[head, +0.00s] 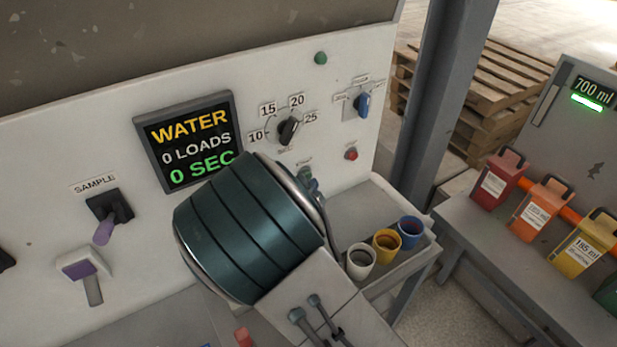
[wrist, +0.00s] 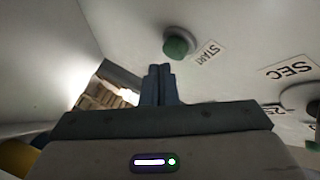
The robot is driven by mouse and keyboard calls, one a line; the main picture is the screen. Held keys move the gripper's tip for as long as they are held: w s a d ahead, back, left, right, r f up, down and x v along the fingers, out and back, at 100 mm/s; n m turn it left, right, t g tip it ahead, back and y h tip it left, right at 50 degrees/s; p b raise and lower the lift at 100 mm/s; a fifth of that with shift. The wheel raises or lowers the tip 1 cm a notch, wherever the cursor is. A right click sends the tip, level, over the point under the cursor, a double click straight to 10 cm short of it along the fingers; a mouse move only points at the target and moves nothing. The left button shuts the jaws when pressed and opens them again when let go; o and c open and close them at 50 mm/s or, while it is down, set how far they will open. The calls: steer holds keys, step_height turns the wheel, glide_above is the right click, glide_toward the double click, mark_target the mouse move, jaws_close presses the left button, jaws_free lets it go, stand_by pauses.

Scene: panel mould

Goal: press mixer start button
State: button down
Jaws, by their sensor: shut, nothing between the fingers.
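The green start button (wrist: 178,45) stands out from the white panel (wrist: 225,25) in the wrist view, beside a START label (wrist: 207,52). My gripper (wrist: 160,70) is shut and empty, its two blue-grey fingers together. In the wrist picture its tips lie just below and slightly left of the button, with a small gap between them. In the head view my gripper (head: 311,182) is in front of the panel, below the time dial (head: 288,131), mostly behind my own wrist. The button is not clearly visible there.
A green lamp (head: 320,58), blue switch (head: 363,104) and red button (head: 351,154) are on the panel. A WATER display (head: 189,139) is to the left. Several cups, including a yellow one (head: 387,241), stand below at right. Coloured containers stand farther right.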

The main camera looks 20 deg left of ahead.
steer(key=shift+w+a, duration=0.2)
steer(key=shift+w, duration=0.05)
